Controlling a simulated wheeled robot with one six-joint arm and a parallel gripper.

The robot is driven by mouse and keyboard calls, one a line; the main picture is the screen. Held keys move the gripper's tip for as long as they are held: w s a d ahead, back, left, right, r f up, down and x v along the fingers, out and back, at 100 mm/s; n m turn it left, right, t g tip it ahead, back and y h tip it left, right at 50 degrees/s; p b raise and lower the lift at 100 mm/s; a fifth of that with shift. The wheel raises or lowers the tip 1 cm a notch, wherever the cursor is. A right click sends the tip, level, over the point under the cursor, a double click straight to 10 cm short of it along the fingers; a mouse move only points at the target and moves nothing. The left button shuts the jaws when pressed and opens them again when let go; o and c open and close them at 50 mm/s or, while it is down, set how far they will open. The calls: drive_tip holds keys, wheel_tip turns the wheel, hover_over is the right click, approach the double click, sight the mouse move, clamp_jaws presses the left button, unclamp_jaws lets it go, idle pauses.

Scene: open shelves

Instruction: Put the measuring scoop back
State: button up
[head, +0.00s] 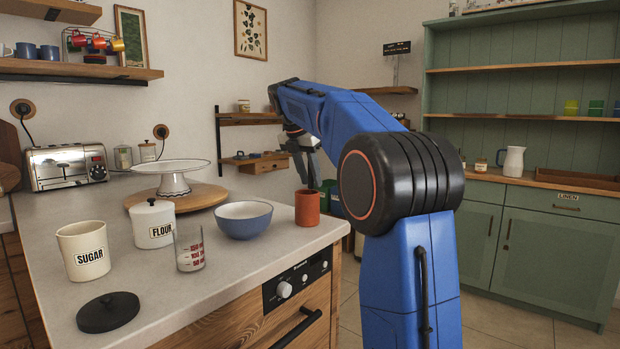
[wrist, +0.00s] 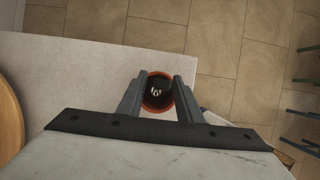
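My gripper (wrist: 158,82) is open, its two fingers apart with nothing visible clamped between them. It points down over a terracotta cup (head: 308,208) near the counter's front right corner. In the wrist view the cup (wrist: 158,104) shows between the fingers, its inside dark with a small pale, shiny thing (wrist: 156,91) in it. I cannot tell whether that is the measuring scoop, and no scoop is clear elsewhere. A cream SUGAR canister (head: 84,251) stands without a lid at the left. A round black lid (head: 108,312) lies in front of it.
A glass measuring cup with red marks (head: 189,248), a lidded FLOUR canister (head: 154,225) and a blue bowl (head: 243,220) stand left of the cup. A white cake stand (head: 172,178) rests on a round board behind. The counter's front edge is close to the cup.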

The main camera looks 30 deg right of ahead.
drive_tip(key=v, duration=1.2)
drive_tip(key=s+a+f+m+t+y, duration=0.1)
drive_tip(key=s+a+f+m, duration=0.45)
drive_tip(key=s+f, duration=0.35)
drive_tip(key=s+a+f+m+t+y, duration=0.1)
drive_tip(key=s+a+f+m, duration=0.45)
drive_tip(key=s, duration=0.55)
drive_tip(key=s+a+f+m+y, duration=0.1)
drive_tip(key=s+a+f+m, duration=0.1)
drive_tip(key=s+f+m, duration=0.3)
drive_tip(key=s+a+f+m+t+y, duration=0.1)
drive_tip(key=s+f+m, duration=0.5)
drive_tip(key=s+f, duration=0.7)
wheel_tip(320, 180, down, 8)
drive_tip(key=shift+s+a+f, duration=0.2)
drive_tip(key=shift+s+a, duration=0.1)
drive_tip(key=shift+a, duration=0.35)
